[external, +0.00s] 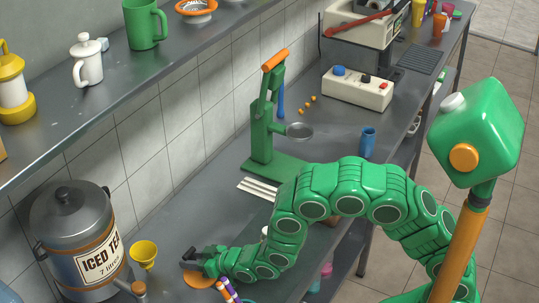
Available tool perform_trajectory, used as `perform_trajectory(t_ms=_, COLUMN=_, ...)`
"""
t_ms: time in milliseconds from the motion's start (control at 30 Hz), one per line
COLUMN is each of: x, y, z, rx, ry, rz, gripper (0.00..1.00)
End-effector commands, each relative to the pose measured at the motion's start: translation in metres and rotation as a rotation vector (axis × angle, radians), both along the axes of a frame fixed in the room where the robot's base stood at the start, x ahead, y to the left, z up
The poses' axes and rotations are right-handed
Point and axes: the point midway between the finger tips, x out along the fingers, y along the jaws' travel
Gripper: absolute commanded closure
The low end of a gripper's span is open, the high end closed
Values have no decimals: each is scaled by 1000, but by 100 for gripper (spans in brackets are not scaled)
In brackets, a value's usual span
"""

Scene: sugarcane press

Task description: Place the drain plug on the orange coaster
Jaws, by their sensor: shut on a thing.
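My gripper (190,261) is at the lower middle of the external view, low over the counter at the end of my green arm. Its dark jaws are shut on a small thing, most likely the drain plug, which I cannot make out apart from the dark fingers. The orange coaster (197,281) lies on the counter just below and in front of the jaws in the picture, partly covered by my gripper. I cannot tell whether the held thing touches the coaster.
A yellow funnel (144,252) and the iced tea dispenser (76,240) stand left of my gripper. Striped straws (229,291) are close at its lower right. A green press (266,150) and white strips (259,188) are further back. The counter between funnel and press is clear.

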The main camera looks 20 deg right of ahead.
Motion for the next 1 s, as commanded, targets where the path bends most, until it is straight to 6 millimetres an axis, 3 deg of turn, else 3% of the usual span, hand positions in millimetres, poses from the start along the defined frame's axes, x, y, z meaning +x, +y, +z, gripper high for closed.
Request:
perform_trajectory(t_ms=67, x=0, y=0, z=0, rx=0, ry=0, rz=0, gripper=90)
perform_trajectory(t_ms=100, x=0, y=0, z=0, rx=0, ry=0, rz=0, gripper=58)
perform_trajectory(t_ms=267, x=0, y=0, z=0, rx=0, ry=0, rz=0, gripper=35)
perform_trajectory(t_ms=667, x=0, y=0, z=2, rx=0, ry=0, rz=0, gripper=35)
perform_trajectory(t_ms=867, x=0, y=0, z=13, rx=1, ry=-1, rz=0, gripper=35)
perform_trajectory(t_ms=1000, x=-9, y=-11, z=18, rx=1, ry=0, rz=1, gripper=35)
